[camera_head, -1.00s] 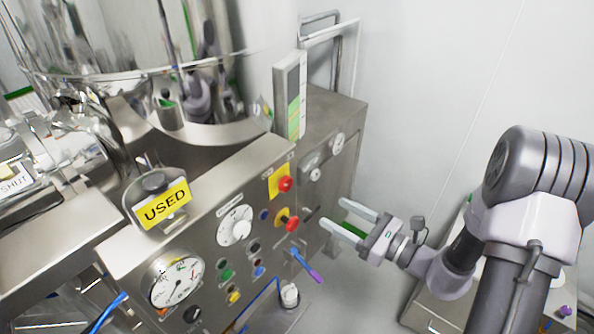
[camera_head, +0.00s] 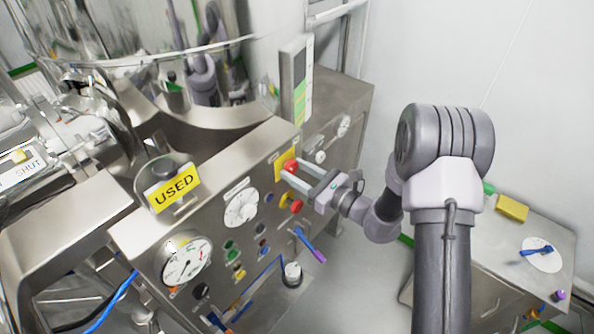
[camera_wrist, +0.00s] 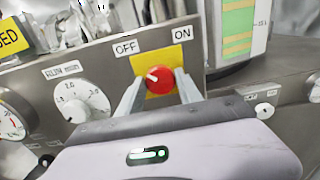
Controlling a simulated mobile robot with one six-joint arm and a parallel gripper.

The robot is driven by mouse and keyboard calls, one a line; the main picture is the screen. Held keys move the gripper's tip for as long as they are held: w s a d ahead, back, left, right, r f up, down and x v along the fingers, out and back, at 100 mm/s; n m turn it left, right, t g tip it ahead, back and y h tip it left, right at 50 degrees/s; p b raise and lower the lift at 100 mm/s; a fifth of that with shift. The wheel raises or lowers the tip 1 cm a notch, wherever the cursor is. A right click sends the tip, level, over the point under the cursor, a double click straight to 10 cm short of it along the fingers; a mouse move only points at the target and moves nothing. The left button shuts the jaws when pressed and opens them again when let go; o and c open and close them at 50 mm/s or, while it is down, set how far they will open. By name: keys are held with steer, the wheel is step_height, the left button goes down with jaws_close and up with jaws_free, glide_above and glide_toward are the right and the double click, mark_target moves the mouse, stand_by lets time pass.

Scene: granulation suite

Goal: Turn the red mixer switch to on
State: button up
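The red mixer switch (camera_head: 290,166) is a round knob on a yellow plate on the steel control panel. In the wrist view the red switch (camera_wrist: 159,80) has a white mark pointing up-left, toward the OFF label (camera_wrist: 126,47). The ON label (camera_wrist: 182,34) is up-right of it. My gripper (camera_head: 291,171) is at the panel with its fingers spread. In the wrist view my gripper (camera_wrist: 158,77) has one finger on each side of the knob, with gaps showing. I cannot tell how deep the fingertips reach.
Below the switch is another red button (camera_head: 296,206). A white dial (camera_head: 241,207) and a blue-purple lever (camera_head: 310,245) are close by on the panel. A yellow USED sign (camera_head: 173,187) stands on the panel's top. A steel side table (camera_head: 510,270) is at the right.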

jaws_close()
steer(key=shift+m, duration=0.3)
steer(key=m, duration=0.3)
steer(key=shift+m+p, duration=0.3)
steer(key=shift+p, duration=0.1)
steer(key=m+p, duration=0.1)
steer(key=m, duration=0.3)
steer(key=shift+m, duration=0.3)
steer(key=m+p, duration=0.2)
steer(key=m, duration=0.2)
steer(key=shift+m, duration=0.3)
steer(key=shift+m+p, duration=0.85)
steer(key=shift+m, duration=1.35)
